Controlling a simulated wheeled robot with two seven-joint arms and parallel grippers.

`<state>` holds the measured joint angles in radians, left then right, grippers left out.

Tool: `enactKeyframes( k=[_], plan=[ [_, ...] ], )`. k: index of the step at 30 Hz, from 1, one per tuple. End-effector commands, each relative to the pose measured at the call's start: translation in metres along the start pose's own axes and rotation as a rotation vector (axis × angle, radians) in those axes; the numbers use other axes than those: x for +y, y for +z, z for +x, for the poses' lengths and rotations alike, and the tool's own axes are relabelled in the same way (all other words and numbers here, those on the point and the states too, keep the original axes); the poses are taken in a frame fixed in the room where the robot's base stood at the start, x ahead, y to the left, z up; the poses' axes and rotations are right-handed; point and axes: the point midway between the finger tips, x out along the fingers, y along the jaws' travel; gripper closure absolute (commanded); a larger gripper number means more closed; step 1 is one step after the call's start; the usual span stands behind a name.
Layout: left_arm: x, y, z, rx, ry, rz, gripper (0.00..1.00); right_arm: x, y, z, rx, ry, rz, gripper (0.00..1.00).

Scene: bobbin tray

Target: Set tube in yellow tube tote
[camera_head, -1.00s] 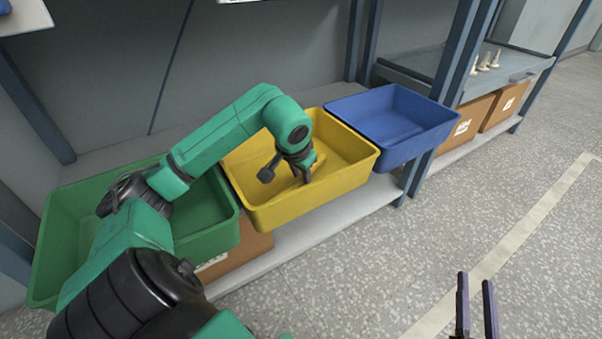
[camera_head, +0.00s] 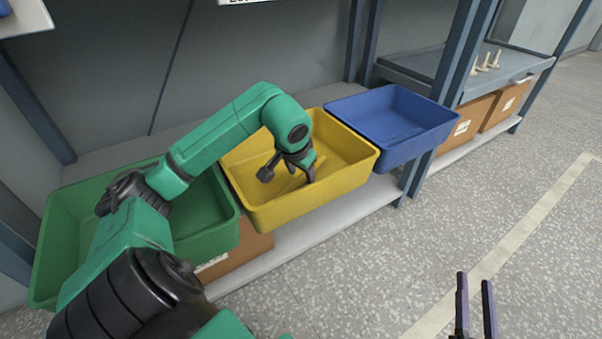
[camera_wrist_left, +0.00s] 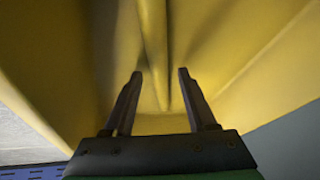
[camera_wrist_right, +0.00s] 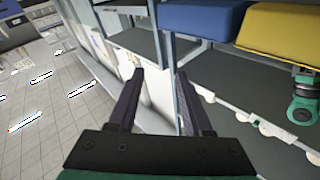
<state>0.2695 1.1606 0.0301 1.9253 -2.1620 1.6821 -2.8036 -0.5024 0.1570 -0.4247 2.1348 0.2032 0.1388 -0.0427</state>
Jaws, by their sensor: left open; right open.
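The yellow tote (camera_head: 262,213) stands on the shelf between a green and a blue tote. My left gripper (camera_head: 301,174) reaches down into it. In the left wrist view my left gripper (camera_wrist_left: 157,76) is open, with nothing clamped between its fingers. A long yellow tube (camera_wrist_left: 153,45) lies in the tote, beyond and between the fingertips, close in colour to the tote. My arm hides part of the tote in the head view. My right gripper (camera_head: 475,282) is open and empty over the floor, far from the totes. It also shows in the right wrist view (camera_wrist_right: 160,78).
The green tote (camera_head: 55,245) is at left, partly behind my left arm. The blue tote (camera_head: 425,146) is at right. Cardboard boxes (camera_head: 468,125) stand under the shelf. A shelf post (camera_head: 418,172) rises beside the blue tote. The floor at right is clear.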

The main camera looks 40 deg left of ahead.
Motion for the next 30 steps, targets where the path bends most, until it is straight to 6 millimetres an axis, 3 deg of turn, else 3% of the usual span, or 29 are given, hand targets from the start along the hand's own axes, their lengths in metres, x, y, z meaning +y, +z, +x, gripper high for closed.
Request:
enactKeyframes(
  k=[3, 6, 11, 20, 24, 30],
  plan=[
    [0.000, -0.001, -0.009, 0.001, 0.000, 0.000, 0.43, 0.000, 0.027, -0.015, -0.085, 0.014, 0.025, 0.50],
    [-0.001, -0.001, -0.016, 0.002, -0.001, 0.000, 0.43, -0.001, 0.068, -0.040, -0.206, 0.027, 0.049, 0.50],
    [0.000, -0.001, -0.027, 0.001, -0.001, 0.001, 0.43, -0.004, 0.100, -0.066, -0.314, 0.040, 0.081, 0.50],
    [0.000, -0.001, -0.058, 0.000, -0.002, 0.001, 0.43, -0.017, 0.158, -0.131, -0.543, 0.065, 0.151, 0.50],
    [-0.001, -0.002, -0.097, 0.003, -0.005, 0.002, 0.43, -0.021, 0.143, -0.126, -0.558, 0.059, 0.146, 0.50],
    [0.000, 0.000, -0.116, 0.001, -0.001, 0.001, 0.43, -0.022, 0.138, -0.125, -0.569, 0.055, 0.143, 0.50]
  ],
)
